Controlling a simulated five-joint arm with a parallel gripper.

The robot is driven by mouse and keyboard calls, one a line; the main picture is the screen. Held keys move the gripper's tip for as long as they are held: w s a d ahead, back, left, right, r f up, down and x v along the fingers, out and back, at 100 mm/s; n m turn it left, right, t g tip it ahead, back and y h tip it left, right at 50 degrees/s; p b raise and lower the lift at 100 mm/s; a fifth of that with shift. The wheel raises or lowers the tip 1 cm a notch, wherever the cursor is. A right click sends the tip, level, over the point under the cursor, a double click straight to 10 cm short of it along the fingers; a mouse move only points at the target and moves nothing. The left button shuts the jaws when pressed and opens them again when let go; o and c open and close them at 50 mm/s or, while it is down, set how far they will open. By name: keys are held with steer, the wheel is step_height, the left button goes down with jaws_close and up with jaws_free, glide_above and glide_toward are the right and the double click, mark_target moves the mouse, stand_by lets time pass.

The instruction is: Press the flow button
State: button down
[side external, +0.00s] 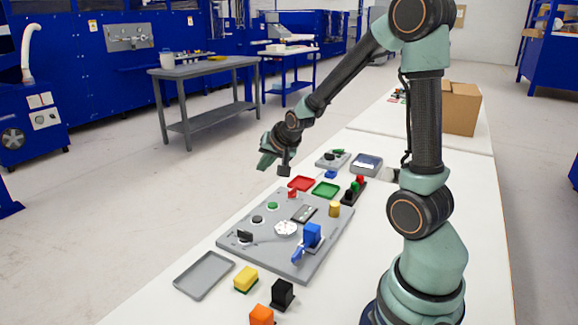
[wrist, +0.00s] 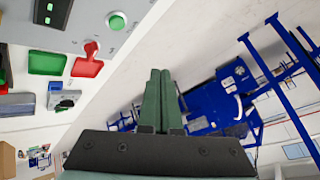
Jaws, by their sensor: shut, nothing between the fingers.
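A grey control panel (side external: 262,246) lies on the white table. A round green button (side external: 272,206) sits near its far left edge, with a dark round button (side external: 257,219) nearer the camera. The green button also shows at the top of the wrist view (wrist: 116,21), with lettering beside it too small to read, so I cannot tell which button is the flow one. My gripper (side external: 266,160) hangs in the air above and beyond the panel, apart from both buttons. Its green fingers (wrist: 160,74) are together and empty.
A red lever (side external: 292,193), a red tray (side external: 301,183) and a green tray (side external: 326,189) are at the panel's far end. A blue block device (side external: 312,236) and a yellow cylinder (side external: 334,209) stand on the right. An empty grey tray (side external: 204,275) lies in front.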

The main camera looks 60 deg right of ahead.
mark_target(274, 207)
steer(key=d+f+m+h, duration=0.1)
steer(key=d+f+m, duration=0.1)
steer(key=d, duration=0.3)
steer(key=shift+w+d+f+m, duration=0.15)
steer(key=shift+w+f+m, duration=0.25)
steer(key=shift+f, duration=0.4)
steer(key=shift+f, duration=4.4)
steer(key=shift+f, duration=0.15)
steer(key=shift+f, duration=0.25)
steer(key=shift+f, duration=0.45)
steer(key=shift+r, duration=0.85)
